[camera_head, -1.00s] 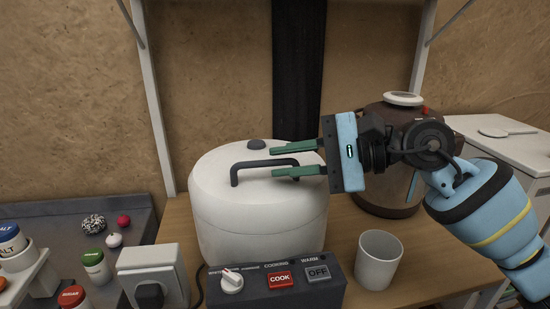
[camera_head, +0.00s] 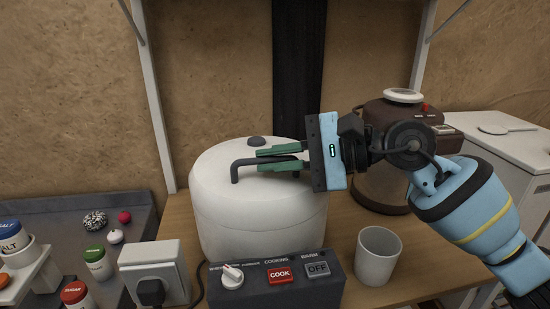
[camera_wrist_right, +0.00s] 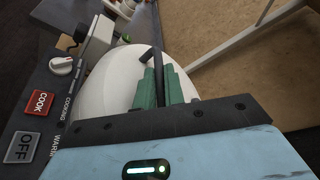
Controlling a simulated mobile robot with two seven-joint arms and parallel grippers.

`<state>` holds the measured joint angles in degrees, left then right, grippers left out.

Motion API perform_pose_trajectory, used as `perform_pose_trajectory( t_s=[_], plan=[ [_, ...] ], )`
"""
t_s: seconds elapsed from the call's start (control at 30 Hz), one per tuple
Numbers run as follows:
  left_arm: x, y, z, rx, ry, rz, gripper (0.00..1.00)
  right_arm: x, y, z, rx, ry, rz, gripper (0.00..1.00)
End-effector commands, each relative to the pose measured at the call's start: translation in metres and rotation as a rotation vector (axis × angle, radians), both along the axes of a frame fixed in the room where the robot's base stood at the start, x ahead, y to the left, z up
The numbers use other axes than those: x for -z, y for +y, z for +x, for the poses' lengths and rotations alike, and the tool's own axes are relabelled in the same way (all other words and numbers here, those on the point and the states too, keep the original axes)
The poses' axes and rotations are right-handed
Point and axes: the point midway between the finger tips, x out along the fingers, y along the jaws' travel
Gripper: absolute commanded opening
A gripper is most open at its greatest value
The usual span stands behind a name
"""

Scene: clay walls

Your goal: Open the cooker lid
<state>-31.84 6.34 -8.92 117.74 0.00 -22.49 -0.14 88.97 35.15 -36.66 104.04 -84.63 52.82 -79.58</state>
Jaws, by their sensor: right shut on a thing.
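The white cooker (camera_head: 258,220) stands on the wooden table with its lid (camera_head: 215,176) down on it. A dark bar handle (camera_head: 240,164) and a small dark knob (camera_head: 256,142) are on the lid. My right gripper (camera_head: 262,159) reaches in from the right, its green fingers shut on the handle. The fingers hide the right part of the handle. In the right wrist view the green fingers (camera_wrist_right: 158,86) lie along the dark handle (camera_wrist_right: 157,60) above the white lid (camera_wrist_right: 103,75). My left gripper is not in view.
A control box (camera_head: 280,286) with COOK and OFF buttons sits in front of the cooker, and a white cup (camera_head: 377,257) stands to its right. A brown pot (camera_head: 385,195) stands behind my right arm. A socket box (camera_head: 153,270) and several jars are at left.

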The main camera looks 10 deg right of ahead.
Motion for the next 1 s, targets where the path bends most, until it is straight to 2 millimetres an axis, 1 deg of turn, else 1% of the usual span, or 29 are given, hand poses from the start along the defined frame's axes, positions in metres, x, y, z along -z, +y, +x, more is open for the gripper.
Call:
perform_pose_trajectory(
  t_s=[0.17, 0.37, 0.6, 0.7, 1.0],
  plan=[
    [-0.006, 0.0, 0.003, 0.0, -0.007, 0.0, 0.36, -0.007, 0.0, 0.002, 0.001, 0.021, 0.001, 0.0],
    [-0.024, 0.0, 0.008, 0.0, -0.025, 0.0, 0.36, -0.03, 0.0, 0.011, 0.002, 0.097, 0.002, 0.0],
    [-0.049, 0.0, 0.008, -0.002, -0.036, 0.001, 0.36, -0.064, 0.0, 0.03, 0.001, 0.251, 0.002, 0.0],
    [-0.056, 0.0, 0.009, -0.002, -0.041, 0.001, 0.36, -0.075, 0.0, 0.039, 0.002, 0.317, 0.003, 0.0],
    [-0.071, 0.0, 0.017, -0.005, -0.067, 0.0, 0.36, -0.094, 0.0, 0.064, 0.001, 0.47, 0.003, 0.0]
  ],
)
